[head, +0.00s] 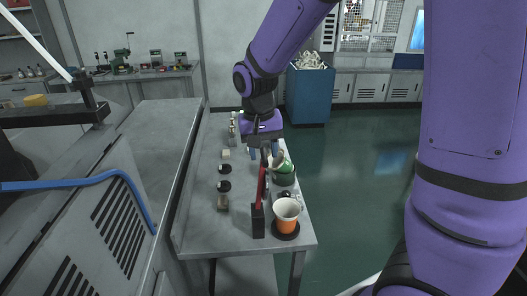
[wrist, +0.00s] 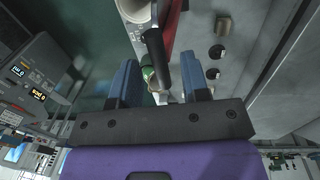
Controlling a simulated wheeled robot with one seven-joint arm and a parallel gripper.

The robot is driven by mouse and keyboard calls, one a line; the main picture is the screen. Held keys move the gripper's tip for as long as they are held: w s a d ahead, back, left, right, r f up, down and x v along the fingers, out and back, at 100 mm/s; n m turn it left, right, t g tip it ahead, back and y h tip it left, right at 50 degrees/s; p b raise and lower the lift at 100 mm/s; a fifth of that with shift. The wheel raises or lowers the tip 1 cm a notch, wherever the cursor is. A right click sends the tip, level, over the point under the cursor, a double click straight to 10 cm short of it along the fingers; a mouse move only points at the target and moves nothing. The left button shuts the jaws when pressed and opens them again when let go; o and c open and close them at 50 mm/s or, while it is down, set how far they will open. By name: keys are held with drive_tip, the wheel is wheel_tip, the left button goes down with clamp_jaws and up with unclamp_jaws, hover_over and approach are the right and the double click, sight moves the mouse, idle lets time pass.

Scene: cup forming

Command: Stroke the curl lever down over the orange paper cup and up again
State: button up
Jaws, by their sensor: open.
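The orange paper cup (head: 288,237) stands upright on a round black base near the front right corner of the bench, its white rim on top. Its pale rim also shows at the top of the wrist view (wrist: 133,10). The curl lever (head: 262,187) is red and rises steeply from a black post (head: 257,222) left of the cup. In the wrist view a dark bar, seemingly the lever's handle (wrist: 156,52), appears between my fingers. My gripper (head: 264,153) is open at the lever's upper end; its blue fingers are apart (wrist: 159,62). I cannot tell whether they touch the lever.
A green rounded object (head: 284,175) sits on the bench behind the cup. Small black knobs (head: 224,186) and blocks line the bench's left side. The grey bench (head: 205,235) has bare room at its front left. A blue bin (head: 309,95) stands beyond.

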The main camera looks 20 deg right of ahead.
drive_tip(key=shift+f, duration=0.3)
clamp_jaws()
drive_tip(key=shift+d, duration=0.15)
